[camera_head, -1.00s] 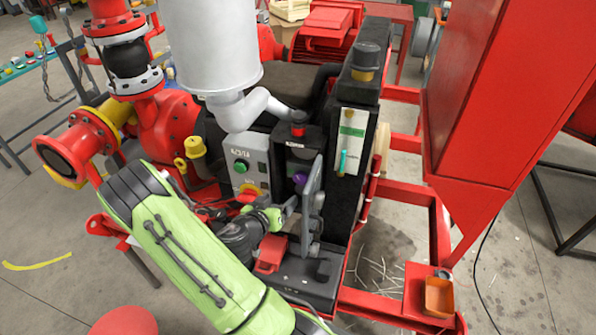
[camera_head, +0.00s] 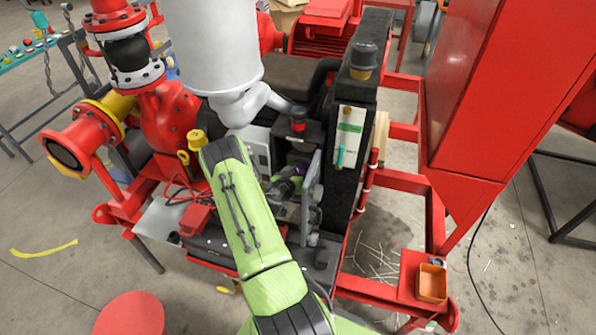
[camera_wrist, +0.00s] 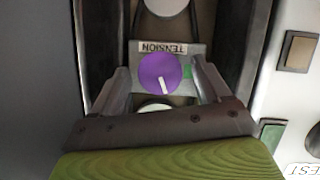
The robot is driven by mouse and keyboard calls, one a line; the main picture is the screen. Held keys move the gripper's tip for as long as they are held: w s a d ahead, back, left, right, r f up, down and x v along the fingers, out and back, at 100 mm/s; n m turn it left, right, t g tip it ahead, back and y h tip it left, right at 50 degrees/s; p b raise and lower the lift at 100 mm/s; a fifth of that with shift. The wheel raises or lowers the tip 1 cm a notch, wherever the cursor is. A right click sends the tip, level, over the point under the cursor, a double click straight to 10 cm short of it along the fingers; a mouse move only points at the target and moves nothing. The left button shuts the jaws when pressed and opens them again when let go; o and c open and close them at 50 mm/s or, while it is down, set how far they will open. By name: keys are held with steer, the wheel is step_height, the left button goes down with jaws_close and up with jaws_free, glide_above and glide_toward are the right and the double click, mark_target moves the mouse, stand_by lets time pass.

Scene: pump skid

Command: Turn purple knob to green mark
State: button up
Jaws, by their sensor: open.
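The green mark (camera_wrist: 187,72) is on the plate just right of the knob. My gripper (camera_wrist: 160,74) is open, with one finger on the left and one on the right of the knob, gaps showing on both sides. In the head view my gripper (camera_head: 290,184) is inside the dark recess, and my arm hides most of the knob.
Dark walls stand close on both sides of the knob. A pale round part (camera_wrist: 157,108) lies below it in the wrist view. A black column (camera_head: 349,165) stands right of the recess in the head view. A red hopper (camera_head: 490,90) fills the right.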

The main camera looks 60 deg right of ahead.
steer(key=c, duration=1)
steer(key=shift+c, duration=0.2)
steer(key=shift+f+b, duration=0.15)
steer(key=shift+b, duration=0.35)
steer(key=shift+w+a+f+n+g+h+b, duration=0.1)
steer(key=shift+n+g+h+b, duration=0.6)
steer(key=shift+n+b, duration=1.3)
steer(key=shift+w+d+f+n+g+h+b, duration=0.1)
steer(key=shift+n+g+h+b, duration=0.25)
steer(key=shift+n+g+b, duration=1.6)
steer(key=shift+w+a+f+n+t+h+b, duration=0.2)
steer(key=shift+n+h+b, duration=0.6)
steer(key=shift+b, duration=2.35)
steer(key=shift+s+d+r+n+y, duration=0.1)
steer(key=shift+s+r+n+y, duration=0.05)
steer(key=shift+r+n+y, duration=0.15)
steer(key=shift+f, duration=0.1)
